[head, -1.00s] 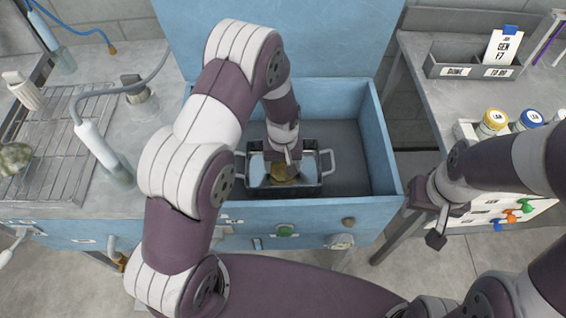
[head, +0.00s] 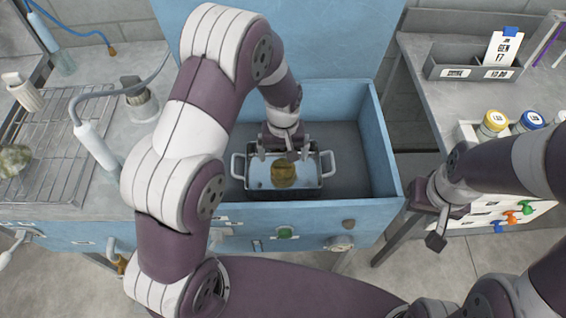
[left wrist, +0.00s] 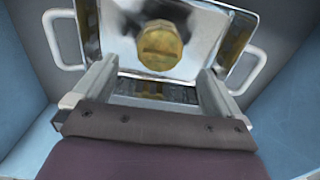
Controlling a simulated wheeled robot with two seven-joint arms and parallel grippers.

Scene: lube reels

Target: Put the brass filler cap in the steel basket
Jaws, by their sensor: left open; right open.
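The brass filler cap (head: 284,174) lies inside the steel basket (head: 256,193), on its shiny floor. The basket has two pale side handles and stands in the blue open-topped bin. In the left wrist view the cap (left wrist: 160,45) shows in the basket (left wrist: 120,15), beyond my fingers and apart from them. My left gripper (head: 285,157) is open and empty, just behind the cap at the basket's back side; its spread fingers also show in the left wrist view (left wrist: 157,80). My right gripper (head: 434,215) is open and empty, right of the bin, near the right-hand bench.
The blue bin wall (head: 378,145) surrounds the basket, with free floor to its right. A wire rack (head: 60,140) and bottles stand on the left counter. The right bench holds a grey tray (head: 470,68) and jars with yellow and blue lids (head: 531,120).

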